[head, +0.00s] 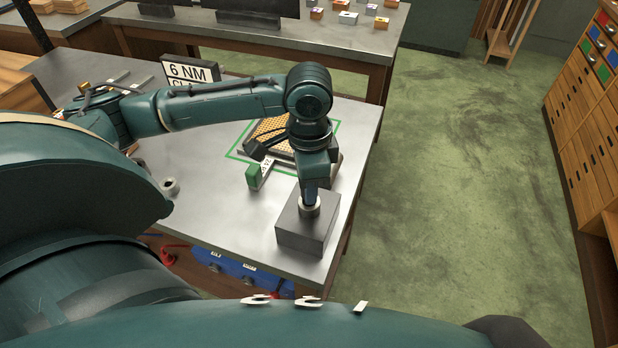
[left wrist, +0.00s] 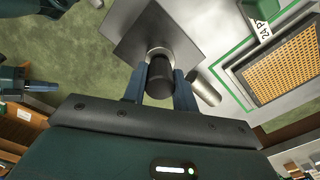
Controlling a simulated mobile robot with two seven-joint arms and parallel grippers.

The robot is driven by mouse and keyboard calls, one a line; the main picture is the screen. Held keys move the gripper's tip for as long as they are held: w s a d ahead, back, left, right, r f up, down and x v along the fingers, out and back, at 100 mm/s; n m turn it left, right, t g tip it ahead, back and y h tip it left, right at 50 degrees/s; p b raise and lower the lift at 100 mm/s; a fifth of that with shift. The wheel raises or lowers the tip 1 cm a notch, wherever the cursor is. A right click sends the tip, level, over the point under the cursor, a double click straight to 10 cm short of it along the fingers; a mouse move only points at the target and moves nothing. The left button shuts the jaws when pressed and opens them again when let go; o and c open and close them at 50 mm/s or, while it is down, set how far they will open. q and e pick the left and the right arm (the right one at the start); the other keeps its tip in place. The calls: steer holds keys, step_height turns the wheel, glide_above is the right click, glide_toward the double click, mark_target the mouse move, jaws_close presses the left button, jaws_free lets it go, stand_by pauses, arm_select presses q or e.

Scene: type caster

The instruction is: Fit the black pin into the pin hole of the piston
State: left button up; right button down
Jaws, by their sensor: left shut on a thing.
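My left gripper (head: 309,192) points down over a dark grey block (head: 304,236) at the table's near right corner. In the left wrist view the left gripper (left wrist: 161,78) is shut on the black pin (left wrist: 160,70), with a blue finger on each side. A silvery round part (head: 309,210), apparently the piston, sits on the block below the fingers. Its rim (left wrist: 159,52) shows just beyond the pin's end in the left wrist view. The pin hole is hidden, and I cannot tell whether the pin is inside it. My right gripper (left wrist: 41,86) seems to show at the left edge there, too small to read.
A silvery cylinder (left wrist: 204,87) is right of my left fingers in the wrist view. A metal ring (head: 170,186) lies on the left; the table between is bare.

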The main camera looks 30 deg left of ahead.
arm_select(q)
steer(key=shift+f, duration=0.35)
arm_select(e)
steer(key=shift+w, duration=0.2)
arm_select(q)
steer(key=shift+f, duration=0.45)
steer(key=o, duration=1)
arm_select(e)
steer(key=shift+s+d+f, duration=0.1)
steer(key=shift+s+f, duration=0.1)
steer(key=shift+s, duration=0.15)
arm_select(q)
steer(key=shift+o, duration=0.2)
steer(key=shift+w+r, duration=0.1)
steer(key=shift+r, duration=0.85)
step_height(320, 180, up, 11)
steer(key=shift+r, duration=0.15)
arm_select(e)
steer(key=shift+d+f+g, duration=0.25)
steer(key=shift+f+g, duration=0.05)
steer(key=shift+f, duration=0.65)
